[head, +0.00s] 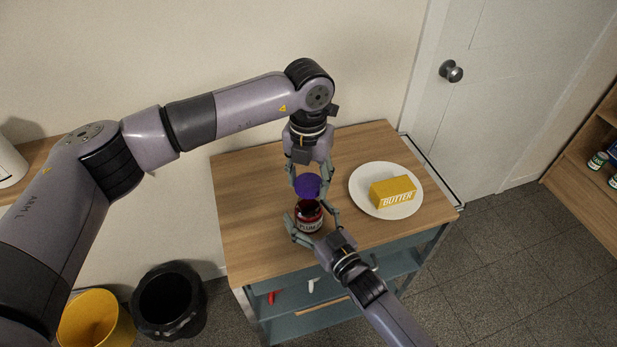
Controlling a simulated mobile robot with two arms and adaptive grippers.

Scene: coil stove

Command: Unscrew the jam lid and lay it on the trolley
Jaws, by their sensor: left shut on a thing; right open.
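The jam jar (309,219), dark red with a PLUM label, stands upright on the wooden top of the trolley (250,205). The purple lid (307,187) is between the fingers of my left gripper (309,182), which comes down from above and is shut on it. The lid is at or just above the jar's mouth; from this angle I cannot tell how large any gap is. My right gripper (312,224) comes from the lower right and is open, with its fingers on either side of the jar. Its fingertips are partly hidden by the jar.
A white plate (364,205) with a yellow butter block (393,192) sits on the trolley's right side. The trolley top left of the jar is clear. A black bin (168,300) and a yellow bin (95,325) stand on the floor at left. A door (480,90) is behind.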

